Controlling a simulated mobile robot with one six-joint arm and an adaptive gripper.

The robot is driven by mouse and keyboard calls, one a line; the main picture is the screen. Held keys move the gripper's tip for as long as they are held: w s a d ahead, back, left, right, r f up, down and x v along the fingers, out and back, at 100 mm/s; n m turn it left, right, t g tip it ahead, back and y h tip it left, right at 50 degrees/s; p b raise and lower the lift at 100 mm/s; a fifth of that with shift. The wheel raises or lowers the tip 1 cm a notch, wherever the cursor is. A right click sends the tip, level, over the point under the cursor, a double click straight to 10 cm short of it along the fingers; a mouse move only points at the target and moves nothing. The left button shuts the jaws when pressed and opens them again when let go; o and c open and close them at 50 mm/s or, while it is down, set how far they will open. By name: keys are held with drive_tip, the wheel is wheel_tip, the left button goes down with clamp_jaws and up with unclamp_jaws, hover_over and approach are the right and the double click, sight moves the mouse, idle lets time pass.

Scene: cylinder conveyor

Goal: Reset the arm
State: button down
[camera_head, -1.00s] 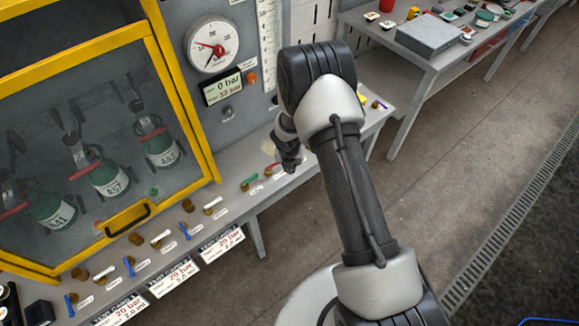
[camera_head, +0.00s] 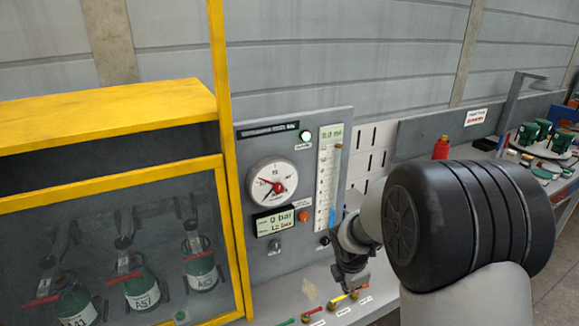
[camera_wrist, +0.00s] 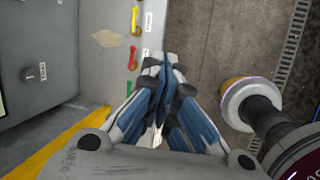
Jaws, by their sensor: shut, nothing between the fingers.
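My gripper (camera_wrist: 163,75) is shut and empty in the wrist view, its blue-grey fingers pressed together and pointing away from the camera. It hangs beside the bench edge with coloured valve handles near its tips. In the head view my gripper (camera_head: 347,287) shows small and dark in front of the grey panel, partly hidden by my arm link. A yellow handle (camera_wrist: 134,20) and a red handle (camera_wrist: 132,57) sit left of the fingers in the wrist view. I cannot tell the exact gap between fingers and bench.
A yellow-framed cabinet (camera_head: 235,150) with several green cylinders behind its window stands at left. The panel carries a round gauge (camera_head: 272,187), a display (camera_head: 274,221) and a scale tube (camera_head: 328,180). A red bottle (camera_head: 441,148) stands at the back. Open floor (camera_wrist: 215,40) lies right of the bench.

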drive_tip(key=s+r+m+b, duration=0.3)
drive_tip(key=s+r+m, duration=0.85)
drive_tip(key=s, duration=0.25)
drive_tip(key=s+a+r+m+t+y+b, duration=0.1)
drive_tip(key=s+a+m+b, duration=0.1)
drive_tip(key=s+m, duration=0.8)
drive_tip(key=s+b, duration=0.1)
drive_tip(key=s, duration=0.5)
drive_tip(key=shift+y, duration=0.4)
